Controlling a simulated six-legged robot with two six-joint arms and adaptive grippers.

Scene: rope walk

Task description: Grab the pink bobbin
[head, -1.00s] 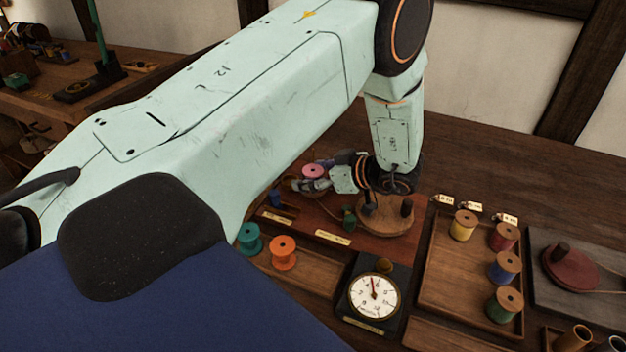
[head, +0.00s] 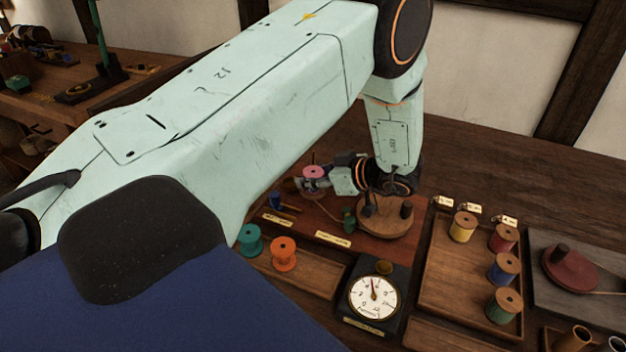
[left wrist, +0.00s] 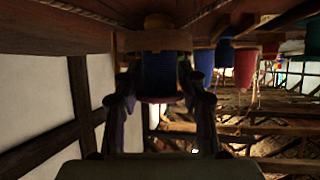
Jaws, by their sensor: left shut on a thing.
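The pink bobbin (head: 313,172) shows upright at the fingertips of my left gripper (head: 311,185), beyond the forearm. The gripper lies low and points left, its fingers closed against the bobbin. In the left wrist view my fingers (left wrist: 160,98) flank a dark, shadowed shape with a purplish-pink edge. A blue spool body (left wrist: 160,68) shows in line with them, so the wrist view alone does not make the hold clear. My right gripper is not in view.
A dial gauge (head: 374,296) and a round wooden stand (head: 386,222) are close by. A tray (head: 433,285) of several bobbins is to the right.

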